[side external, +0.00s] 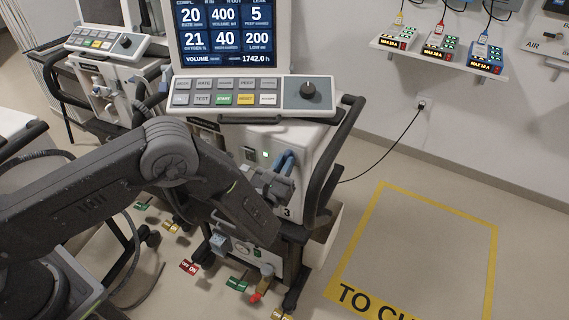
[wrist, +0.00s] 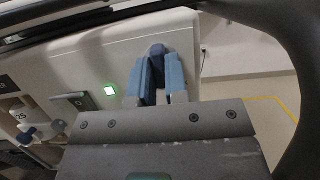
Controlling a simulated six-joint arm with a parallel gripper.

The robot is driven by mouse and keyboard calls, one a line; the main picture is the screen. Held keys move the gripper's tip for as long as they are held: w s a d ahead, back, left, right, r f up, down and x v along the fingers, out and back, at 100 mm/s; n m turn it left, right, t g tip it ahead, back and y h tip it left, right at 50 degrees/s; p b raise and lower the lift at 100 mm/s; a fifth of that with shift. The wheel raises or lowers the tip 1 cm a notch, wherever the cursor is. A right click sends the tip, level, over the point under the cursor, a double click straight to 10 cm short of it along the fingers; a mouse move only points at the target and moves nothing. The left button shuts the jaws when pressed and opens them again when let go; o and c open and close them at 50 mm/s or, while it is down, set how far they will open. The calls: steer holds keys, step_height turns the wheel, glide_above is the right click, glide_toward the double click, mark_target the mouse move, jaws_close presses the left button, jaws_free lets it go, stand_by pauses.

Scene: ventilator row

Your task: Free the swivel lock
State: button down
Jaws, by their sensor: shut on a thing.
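The ventilator (side external: 325,150) in front of me is a white cart with a screen, a key panel and black side rails. My gripper (side external: 287,160) is at its front body, below the key panel. In the wrist view, the two blue fingers (wrist: 158,75) are closed around a dark blue rounded part (wrist: 157,50) against the white housing. I cannot tell whether this part is the swivel lock. A green-lit square (wrist: 110,90) is just left of the fingers. Low at the cart's base are a red tag (side external: 190,266), a green tag (side external: 237,284) and a red-orange piece (side external: 260,290).
A second ventilator (side external: 105,75) stands at the left. A shelf (side external: 440,62) with several small devices is on the back wall. A black cord (side external: 395,145) runs to a wall socket. A yellow-outlined floor area (side external: 420,240) at the right is clear.

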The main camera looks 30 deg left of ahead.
steer(key=c, duration=1.1)
jaws_free()
steer(key=shift+c, duration=0.2)
steer(key=a+v, duration=0.1)
steer(key=v, duration=1.2)
steer(key=shift+s+d, duration=0.45)
